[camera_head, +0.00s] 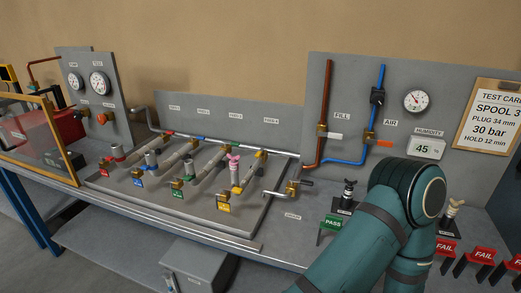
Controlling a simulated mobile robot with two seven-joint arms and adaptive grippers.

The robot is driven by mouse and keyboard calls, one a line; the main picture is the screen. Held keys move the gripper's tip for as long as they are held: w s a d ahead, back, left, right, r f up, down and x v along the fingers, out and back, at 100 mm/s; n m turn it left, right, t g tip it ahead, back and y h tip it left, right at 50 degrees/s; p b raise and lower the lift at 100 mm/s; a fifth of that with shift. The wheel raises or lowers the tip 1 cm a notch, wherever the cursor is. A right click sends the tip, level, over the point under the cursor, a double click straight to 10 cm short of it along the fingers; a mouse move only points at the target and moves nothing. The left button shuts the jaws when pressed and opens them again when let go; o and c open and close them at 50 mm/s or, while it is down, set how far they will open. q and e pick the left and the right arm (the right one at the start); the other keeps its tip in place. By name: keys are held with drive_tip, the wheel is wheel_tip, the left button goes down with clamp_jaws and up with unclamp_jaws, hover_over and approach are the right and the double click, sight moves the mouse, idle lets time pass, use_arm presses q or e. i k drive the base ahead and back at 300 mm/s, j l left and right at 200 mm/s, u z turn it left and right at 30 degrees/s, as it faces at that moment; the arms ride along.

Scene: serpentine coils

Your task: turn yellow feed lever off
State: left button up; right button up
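A yellow-marked fitting (261,154), which looks like the yellow feed lever, sits at the right end of the rear pipe, below the rightmost feed label. It is small, and I cannot tell which way its handle points. A yellow tag (223,207) stands at the front end of the same line, beside a brass fitting. A pink piece (234,160) tops the upright part on this line. Neither gripper shows. One of my teal arms covers the lower right, with no fingers visible.
Red (103,173), blue (138,182) and green (177,194) tags mark parallel lines to the left. A brass valve with a crank handle (292,188) stands to the right. A gauge panel (445,90) rises behind my arm. Several red FAIL tags (484,255) stand at right.

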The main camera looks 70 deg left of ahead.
sight(258, 155)
drive_tip(key=k+j+z, duration=0.35)
drive_tip(key=k+j, duration=0.25)
drive_tip(key=k, duration=0.15)
drive_tip(key=k+j, duration=0.55)
drive_tip(key=k, duration=0.25)
